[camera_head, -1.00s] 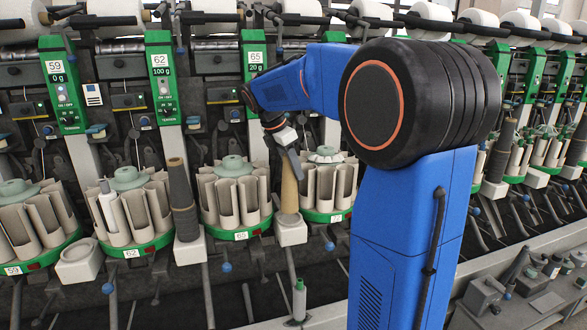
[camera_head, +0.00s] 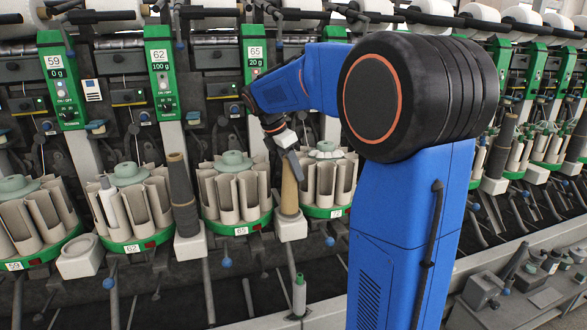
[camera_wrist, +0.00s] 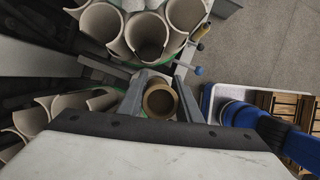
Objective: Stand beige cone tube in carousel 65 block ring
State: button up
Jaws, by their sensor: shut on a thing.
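The beige cone tube (camera_head: 289,188) is upright on the white block (camera_head: 291,230) at the right of carousel 65 (camera_head: 232,190). Its lower end meets the top of the block; the ring is hidden, so I cannot tell how deep it sits. My gripper (camera_head: 291,156) is shut on the upper part of the tube. In the wrist view, the fingers of my gripper (camera_wrist: 161,92) stand either side of the tube's round open top (camera_wrist: 160,101).
A dark cone tube (camera_head: 181,195) stands on the block left of carousel 65. Carousel 62 (camera_head: 130,205) holds a pale tube. Another carousel (camera_head: 326,180) is close behind my gripper. A small green-topped tube (camera_head: 299,292) stands in front, below the block.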

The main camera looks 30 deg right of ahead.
jog(key=shift+f, duration=0.95)
jog(key=o, duration=1.3)
jog(key=shift+c, duration=0.2)
jog(key=v, duration=1.7)
jog(key=shift+a+r, duration=0.15)
jog(key=s+a+f+m+t+y, duration=0.1)
jog(key=s+a+f+m, duration=0.2)
jog(key=s+f+m, duration=0.2)
jog(key=s+a+f+m+t+y, duration=0.2)
jog(key=s+a+f+m, duration=0.2)
jog(key=s+f, duration=0.7)
jog(key=s+a+f+m+t+y, duration=0.1)
jog(key=s+a+f+m+t, duration=0.1)
jog(key=s+f+m, duration=0.6)
jog(key=s+a, duration=0.1)
jog(key=s, duration=0.5)
jog(key=shift+s+a+f, duration=0.25)
jog(key=shift+a+f, duration=0.1)
jog(key=shift+f, duration=0.05)
